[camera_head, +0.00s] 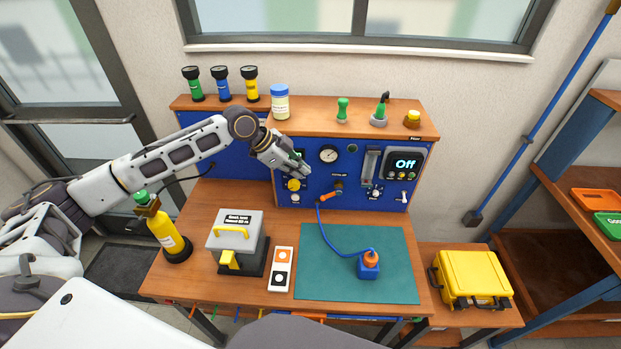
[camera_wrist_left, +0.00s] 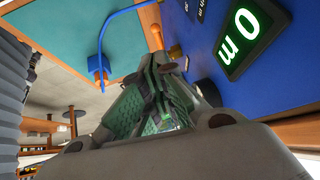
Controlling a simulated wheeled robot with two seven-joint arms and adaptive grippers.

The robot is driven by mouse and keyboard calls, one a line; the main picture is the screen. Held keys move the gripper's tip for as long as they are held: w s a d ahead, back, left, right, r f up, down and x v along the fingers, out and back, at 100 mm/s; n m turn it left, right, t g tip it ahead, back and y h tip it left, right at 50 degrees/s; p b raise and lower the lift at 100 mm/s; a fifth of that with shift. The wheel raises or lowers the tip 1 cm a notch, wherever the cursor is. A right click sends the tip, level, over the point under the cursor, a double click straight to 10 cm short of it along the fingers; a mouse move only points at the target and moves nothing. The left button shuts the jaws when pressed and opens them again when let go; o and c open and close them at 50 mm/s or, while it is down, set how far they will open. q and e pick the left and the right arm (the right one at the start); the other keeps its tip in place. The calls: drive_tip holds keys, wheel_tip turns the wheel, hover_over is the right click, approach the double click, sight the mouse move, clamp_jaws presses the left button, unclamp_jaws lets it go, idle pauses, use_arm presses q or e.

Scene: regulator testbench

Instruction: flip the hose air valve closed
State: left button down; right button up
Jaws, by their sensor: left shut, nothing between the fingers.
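The blue test panel (camera_head: 290,199) stands at the back of the bench. A small orange lever (camera_head: 329,197) sits low on it, where the blue hose (camera_head: 327,228) meets the panel. The hose runs down to a blue block (camera_head: 369,270) with an orange top on the green mat (camera_head: 318,283). My left gripper (camera_head: 303,170) is shut and empty in front of the panel, up and left of the lever and apart from it. In the left wrist view, the closed fingers (camera_wrist_left: 160,68) point toward the panel and hose. My right gripper is out of view.
A yellow knob (camera_head: 293,185) sits just below my left gripper. A round gauge (camera_head: 328,154) and a display reading "Off" (camera_head: 405,163) are on the panel. A grey box (camera_head: 233,231) and a yellow bottle (camera_head: 165,233) stand at the left of the bench.

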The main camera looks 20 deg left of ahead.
sight(329, 195)
use_arm(q)
drive_tip(key=shift+p+x, duration=1.15)
drive_tip(key=shift+x, duration=5.65)
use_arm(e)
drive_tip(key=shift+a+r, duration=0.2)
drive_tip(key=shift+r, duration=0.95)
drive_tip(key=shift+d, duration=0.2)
use_arm(q)
drive_tip(key=shift+w, duration=0.1)
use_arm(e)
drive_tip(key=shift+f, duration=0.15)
use_arm(q)
drive_tip(key=shift+f+b, duration=0.15)
drive_tip(key=shift+b, duration=0.55)
drive_tip(key=shift+h, duration=0.3)
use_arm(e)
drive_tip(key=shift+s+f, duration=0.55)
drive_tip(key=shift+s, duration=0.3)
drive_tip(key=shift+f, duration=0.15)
